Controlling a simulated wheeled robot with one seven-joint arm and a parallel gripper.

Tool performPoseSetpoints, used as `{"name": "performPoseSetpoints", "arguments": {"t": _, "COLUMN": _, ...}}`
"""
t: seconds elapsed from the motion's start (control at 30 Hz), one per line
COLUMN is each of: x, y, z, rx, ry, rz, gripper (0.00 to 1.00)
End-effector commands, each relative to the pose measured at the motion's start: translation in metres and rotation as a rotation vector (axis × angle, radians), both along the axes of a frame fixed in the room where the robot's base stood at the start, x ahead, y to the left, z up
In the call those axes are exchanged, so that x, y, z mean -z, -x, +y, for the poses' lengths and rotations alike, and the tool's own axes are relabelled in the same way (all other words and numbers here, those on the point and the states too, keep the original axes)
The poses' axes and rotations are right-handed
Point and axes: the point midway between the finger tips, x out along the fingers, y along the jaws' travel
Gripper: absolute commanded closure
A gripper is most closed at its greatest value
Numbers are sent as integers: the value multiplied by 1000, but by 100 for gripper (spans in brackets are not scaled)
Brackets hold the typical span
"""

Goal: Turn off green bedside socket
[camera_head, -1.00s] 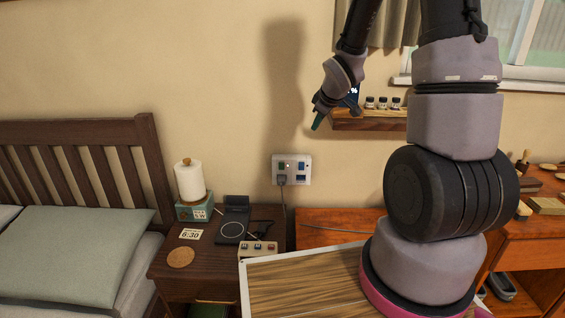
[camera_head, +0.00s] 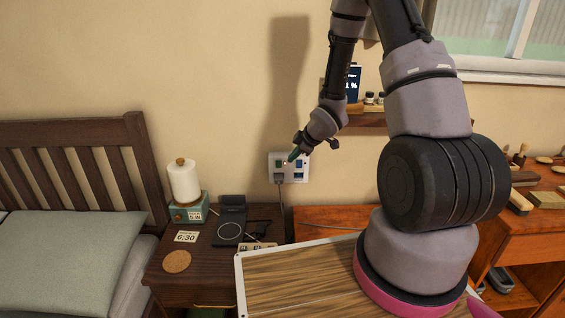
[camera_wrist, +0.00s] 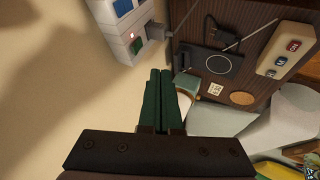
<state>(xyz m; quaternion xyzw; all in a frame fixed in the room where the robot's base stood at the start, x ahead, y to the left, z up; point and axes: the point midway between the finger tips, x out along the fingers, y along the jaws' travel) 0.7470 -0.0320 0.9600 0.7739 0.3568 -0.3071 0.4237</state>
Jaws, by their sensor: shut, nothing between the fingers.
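The white wall socket (camera_head: 304,176) is on the wall above the nightstand. It has a green switch (camera_head: 279,163) on its left, a blue switch (camera_head: 298,165) on its right, and a small lit red light between them. A dark plug with a cord is in its lower left. In the wrist view the socket (camera_wrist: 110,18) is at the top, with the red light glowing and a green part near its lower edge. My gripper (camera_head: 292,156) is shut and empty, its green fingertips in front of the plate's upper part. Whether they touch is unclear. The shut fingers also show in the wrist view (camera_wrist: 160,75).
Below is a dark nightstand (camera_head: 205,258) with a charging pad (camera_head: 230,228), paper roll (camera_head: 184,182), clock card and coaster. A bed stands at left. A small wall shelf (camera_head: 368,121) is behind my arm. Bare wall lies left of the socket.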

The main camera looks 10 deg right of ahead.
Motion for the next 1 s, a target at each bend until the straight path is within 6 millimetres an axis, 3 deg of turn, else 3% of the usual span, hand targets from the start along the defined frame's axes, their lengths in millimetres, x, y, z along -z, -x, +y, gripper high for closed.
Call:
{"name": "performPoseSetpoints", "arguments": {"t": 0.17, "x": 13, "y": -8, "z": 5, "rx": -1, "ry": 0, "rz": 2, "gripper": 100}}
{"name": "performPoseSetpoints", "arguments": {"t": 0.6, "x": 80, "y": -59, "z": 29, "rx": 2, "ry": 0, "rz": 0, "gripper": 100}}
{"name": "performPoseSetpoints", "arguments": {"t": 0.8, "x": 74, "y": -86, "z": 23, "rx": 2, "ry": 0, "rz": -1, "gripper": 100}}
{"name": "performPoseSetpoints", "arguments": {"t": 1.0, "x": 72, "y": -94, "z": 21, "rx": 1, "ry": -1, "rz": 0, "gripper": 100}}
